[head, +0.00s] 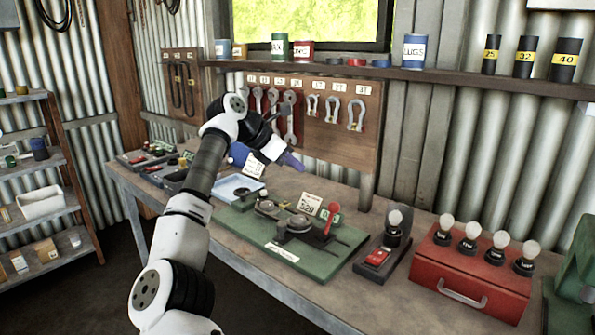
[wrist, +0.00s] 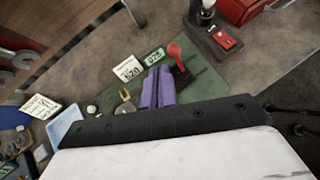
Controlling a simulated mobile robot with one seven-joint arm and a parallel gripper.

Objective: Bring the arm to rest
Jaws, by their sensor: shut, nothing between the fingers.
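My arm reaches from the lower middle of the head view up over the workbench (head: 330,290). My gripper (head: 297,164) is above the bench, in front of the tool board, with its purple fingers pointing right and slightly down. In the wrist view my gripper (wrist: 158,70) shows its two purple fingers together, with nothing between them. Below it lies the green board (wrist: 205,88), which also shows in the head view (head: 345,250), carrying a red-handled lever (head: 331,212) and round metal parts. The gripper looks apart from the board.
A blue tray (head: 236,188) lies left of the green board. A bulb holder with red switch (head: 378,257) and a red case with several bulbs (head: 470,285) stand to the right. The tool board (head: 340,125) and shelf (head: 440,74) are behind. Shelving (head: 45,175) stands far left.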

